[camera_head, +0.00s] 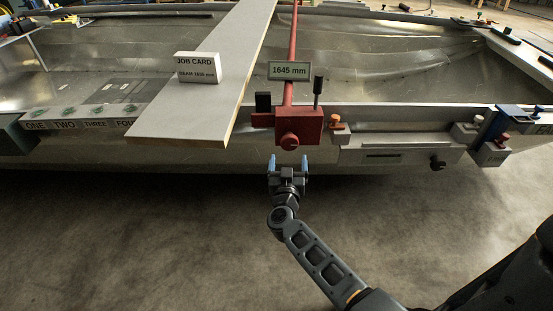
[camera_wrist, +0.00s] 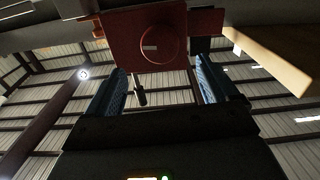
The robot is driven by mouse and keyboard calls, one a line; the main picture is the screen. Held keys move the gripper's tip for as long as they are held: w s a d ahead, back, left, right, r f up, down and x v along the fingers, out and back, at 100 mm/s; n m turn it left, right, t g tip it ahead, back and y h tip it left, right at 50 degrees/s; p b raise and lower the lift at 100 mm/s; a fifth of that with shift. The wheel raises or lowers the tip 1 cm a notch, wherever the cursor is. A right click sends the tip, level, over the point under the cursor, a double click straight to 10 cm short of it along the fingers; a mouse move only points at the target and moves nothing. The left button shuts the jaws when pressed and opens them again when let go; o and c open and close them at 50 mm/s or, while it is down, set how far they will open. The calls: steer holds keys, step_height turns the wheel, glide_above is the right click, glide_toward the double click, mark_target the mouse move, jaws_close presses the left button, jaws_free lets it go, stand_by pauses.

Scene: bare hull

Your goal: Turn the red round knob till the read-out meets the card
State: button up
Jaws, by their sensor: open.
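The red round knob (camera_head: 289,142) sits on the front of a red block (camera_head: 312,128) at the hull's near edge. The knob also shows in the wrist view (camera_wrist: 160,44), with a short pale mark on its face. The read-out (camera_head: 290,71) above it says 1645 mm. The job card (camera_head: 197,68) stands on a pale board; its lower line reads BEAM and a number that looks like 1630 mm, too small to be sure. My gripper (camera_head: 288,164) is open just below and in front of the knob, apart from it. In the wrist view its blue fingers (camera_wrist: 163,88) stand wide, with nothing between them.
The pale board (camera_head: 170,122) overhangs the edge left of the knob. The floor in front is clear.

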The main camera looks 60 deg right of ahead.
mark_target(289, 144)
steer(key=shift+b+x, duration=0.9)
steer(key=shift+x, duration=3)
steer(key=shift+c, duration=0.5)
steer(key=c, duration=0.9)
steer(key=shift+c, duration=0.2)
steer(key=shift+r+m+p, duration=0.15)
steer(key=shift+m+p, duration=0.25)
